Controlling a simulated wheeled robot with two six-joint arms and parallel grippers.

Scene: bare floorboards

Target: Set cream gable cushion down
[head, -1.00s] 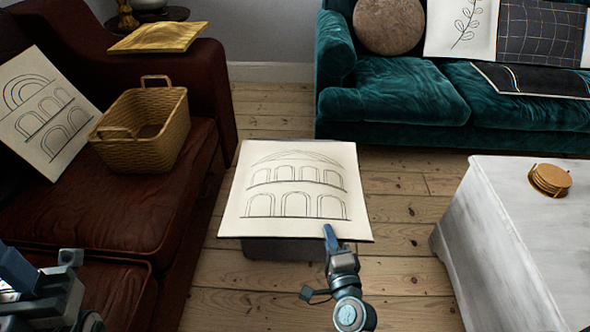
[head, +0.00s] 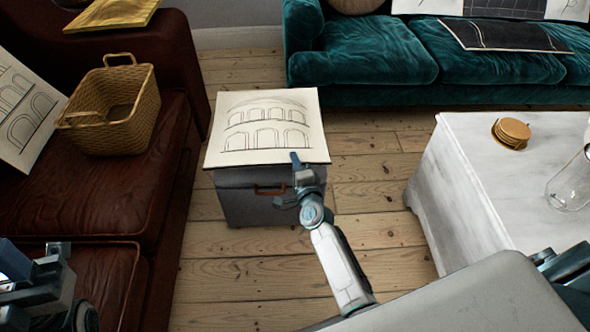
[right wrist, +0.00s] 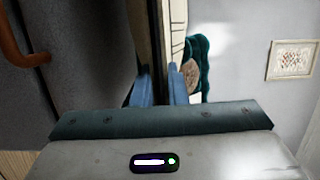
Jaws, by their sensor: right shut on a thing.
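The cream gable cushion (head: 268,102), a flat cream square with black-drawn arches, lies level over the top of a dark grey box (head: 245,205) with a brown handle. My right gripper (head: 296,162) is shut on its near right edge. In the right wrist view, the cushion's edge (right wrist: 176,32) runs between the two blue fingertips (right wrist: 158,90), close beside the box (right wrist: 75,70). I cannot tell whether it rests fully on the box. My left gripper (head: 40,275) is at the lower left, away from the cushion; its jaws are unclear.
A brown leather sofa (head: 105,190) stands left with a wicker basket (head: 120,105) and another arch cushion (head: 25,110). A white table (head: 470,190) with coasters (head: 511,132) and a glass jar (head: 572,182) is right. A teal sofa (head: 370,50) is behind. Floorboards are open between.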

